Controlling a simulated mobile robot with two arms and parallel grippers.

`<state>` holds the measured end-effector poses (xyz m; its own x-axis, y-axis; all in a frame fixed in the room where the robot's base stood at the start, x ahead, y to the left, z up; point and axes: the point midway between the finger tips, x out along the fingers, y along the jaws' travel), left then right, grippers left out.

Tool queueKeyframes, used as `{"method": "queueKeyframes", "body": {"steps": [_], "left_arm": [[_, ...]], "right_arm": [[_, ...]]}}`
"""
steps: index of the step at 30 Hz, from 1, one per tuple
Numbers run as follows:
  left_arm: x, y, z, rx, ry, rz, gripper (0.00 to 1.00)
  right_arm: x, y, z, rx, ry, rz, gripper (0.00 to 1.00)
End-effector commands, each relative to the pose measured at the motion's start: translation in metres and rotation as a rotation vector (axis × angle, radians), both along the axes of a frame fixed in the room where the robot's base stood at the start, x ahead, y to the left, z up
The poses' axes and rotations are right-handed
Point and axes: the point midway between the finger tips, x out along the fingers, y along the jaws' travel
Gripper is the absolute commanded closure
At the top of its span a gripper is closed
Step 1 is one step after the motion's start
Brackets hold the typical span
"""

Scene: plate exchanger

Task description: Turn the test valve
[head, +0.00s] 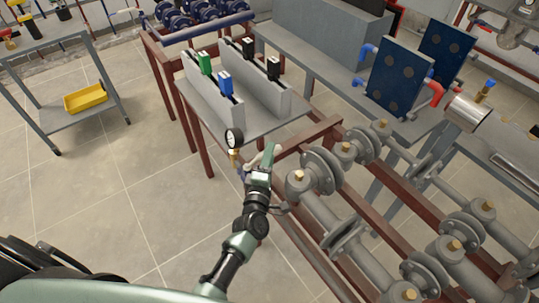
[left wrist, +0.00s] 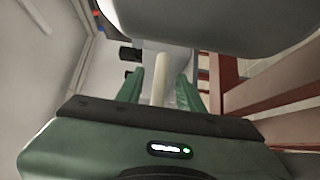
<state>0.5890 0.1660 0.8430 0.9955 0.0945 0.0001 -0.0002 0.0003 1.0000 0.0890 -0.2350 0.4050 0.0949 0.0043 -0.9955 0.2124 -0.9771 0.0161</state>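The test valve seems to be the small fitting below a round white-faced gauge (head: 234,138) with a brass stem (head: 234,156), near the corner of the grey-topped stand. My left gripper (head: 267,162) is just right of the gauge, beside the pipework, and hides part of the fitting. In the left wrist view its two green fingers (left wrist: 159,90) stand apart. A pale straight rod (left wrist: 159,78) lies between them, with gaps on both sides; whether it is the valve's handle I cannot tell. My right gripper is out of view.
Grey flanged pipes (head: 322,170) on a red-brown frame crowd the right. The grey-topped stand (head: 275,122) holds panels with green, blue and black blocks. A cart with a yellow tray (head: 86,98) stands left. The tiled floor (head: 110,190) left of my arm is free.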

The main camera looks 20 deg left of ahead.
Motion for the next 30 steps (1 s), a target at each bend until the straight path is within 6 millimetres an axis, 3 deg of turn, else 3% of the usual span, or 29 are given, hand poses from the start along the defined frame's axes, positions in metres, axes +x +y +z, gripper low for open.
{"method": "queueKeyframes", "body": {"steps": [2, 6, 30], "left_arm": [[-0.0001, 0.0000, 0.0001, 0.000, 0.000, 0.000, 0.66], [-0.0002, -0.0001, 0.0001, 0.000, 0.000, 0.000, 1.00], [-0.0005, -0.0006, -0.0005, 0.000, 0.001, -0.001, 1.00]], "right_arm": [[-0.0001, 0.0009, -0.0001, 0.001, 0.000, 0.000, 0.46], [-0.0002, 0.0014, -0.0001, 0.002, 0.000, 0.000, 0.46], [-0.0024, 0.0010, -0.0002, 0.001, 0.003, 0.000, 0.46]]}}
